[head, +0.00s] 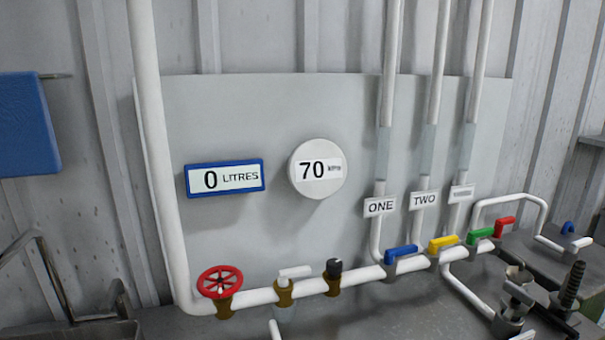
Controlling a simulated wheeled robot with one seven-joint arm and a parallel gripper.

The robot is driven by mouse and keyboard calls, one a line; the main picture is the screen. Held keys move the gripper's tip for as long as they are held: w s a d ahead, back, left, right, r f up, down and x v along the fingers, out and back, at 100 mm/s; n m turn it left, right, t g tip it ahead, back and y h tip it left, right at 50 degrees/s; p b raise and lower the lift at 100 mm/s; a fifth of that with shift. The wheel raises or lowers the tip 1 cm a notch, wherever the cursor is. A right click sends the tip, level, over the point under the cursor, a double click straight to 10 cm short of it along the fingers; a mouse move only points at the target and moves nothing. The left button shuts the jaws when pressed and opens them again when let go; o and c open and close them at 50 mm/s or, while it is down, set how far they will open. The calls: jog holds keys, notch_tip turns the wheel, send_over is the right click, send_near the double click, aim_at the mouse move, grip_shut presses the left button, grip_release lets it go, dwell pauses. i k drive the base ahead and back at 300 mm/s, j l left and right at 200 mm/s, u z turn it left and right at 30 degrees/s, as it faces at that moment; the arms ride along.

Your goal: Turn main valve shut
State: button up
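A red handwheel valve (220,282) sits on a brass body at the left end of the white horizontal pipe, near the foot of the tall white pipe. No label reading "main" shows on it, and I cannot tell from its wheel whether it is open or shut. A blue-framed display (225,178) above it reads 0 LITRES. A round white gauge (317,168) to the right reads 70, with small units I cannot read surely.
A white-handled valve (285,287) and a black-knobbed fitting (333,277) stand right of the red wheel. Blue (401,253), yellow (443,243), green (480,235) and red (505,227) levers follow along the pipe. Metal fittings (514,305) crowd the lower right.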

aim_at(221, 282)
jog(key=j+u, duration=0.25)
jog(key=u, duration=0.15)
jog(key=j+u, duration=0.6)
jog(key=u, duration=0.25)
